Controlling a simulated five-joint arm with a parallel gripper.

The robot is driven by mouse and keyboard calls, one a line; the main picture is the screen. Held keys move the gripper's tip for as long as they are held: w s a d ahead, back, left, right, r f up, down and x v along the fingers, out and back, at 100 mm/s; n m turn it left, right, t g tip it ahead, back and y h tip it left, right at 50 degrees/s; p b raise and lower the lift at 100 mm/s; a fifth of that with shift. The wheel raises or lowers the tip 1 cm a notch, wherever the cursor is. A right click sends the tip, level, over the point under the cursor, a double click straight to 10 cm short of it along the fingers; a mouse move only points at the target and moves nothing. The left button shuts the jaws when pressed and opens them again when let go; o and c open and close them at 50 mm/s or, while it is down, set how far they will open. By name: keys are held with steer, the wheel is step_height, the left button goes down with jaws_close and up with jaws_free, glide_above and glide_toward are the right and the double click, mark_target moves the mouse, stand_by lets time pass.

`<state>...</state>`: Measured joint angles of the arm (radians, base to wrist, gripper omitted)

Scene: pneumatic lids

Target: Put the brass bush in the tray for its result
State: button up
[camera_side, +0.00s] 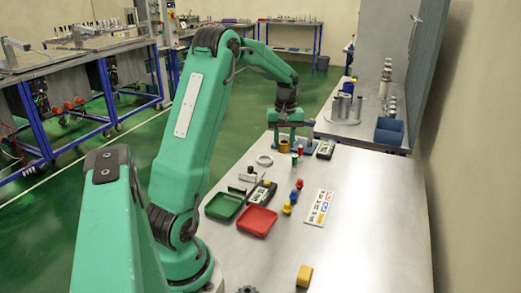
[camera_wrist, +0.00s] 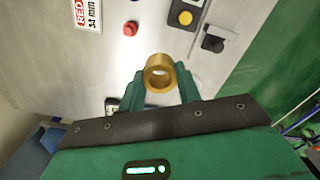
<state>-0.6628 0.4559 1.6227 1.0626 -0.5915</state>
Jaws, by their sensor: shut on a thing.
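The brass bush (camera_side: 284,146) is a short gold ring at the far end of the bench in the side view. My gripper (camera_side: 290,141) is shut on it and holds it between the fingers. In the wrist view the bush (camera_wrist: 160,71) sits between the green fingertips of my gripper (camera_wrist: 160,84), its bore facing the camera. A green tray (camera_side: 224,206) and a red tray (camera_side: 257,222) lie side by side nearer my arm's base, and both look empty. A label card (camera_side: 318,207) lies to their right; its visible wrist-view part (camera_wrist: 89,14) reads RED 34 mm.
A dark device (camera_side: 263,191) stands just behind the trays. A white ring (camera_side: 264,160), small coloured pegs (camera_side: 298,185) and a small display unit (camera_side: 325,149) stand nearby. A yellow block (camera_side: 304,276) is at the front.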

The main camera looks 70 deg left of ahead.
steer(key=s+d+f+m, duration=0.1)
steer(key=s+d, duration=1.5)
steer(key=s, duration=0.1)
steer(key=shift+s+d, duration=0.15)
steer(key=shift+s, duration=0.15)
steer(key=shift+f, duration=0.1)
glide_above(224, 207)
step_height(224, 207, down, 7)
steer(key=shift+d, duration=0.1)
steer(key=shift+f, duration=0.1)
steer(key=shift+f, duration=1.9)
steer(key=shift+f, duration=0.1)
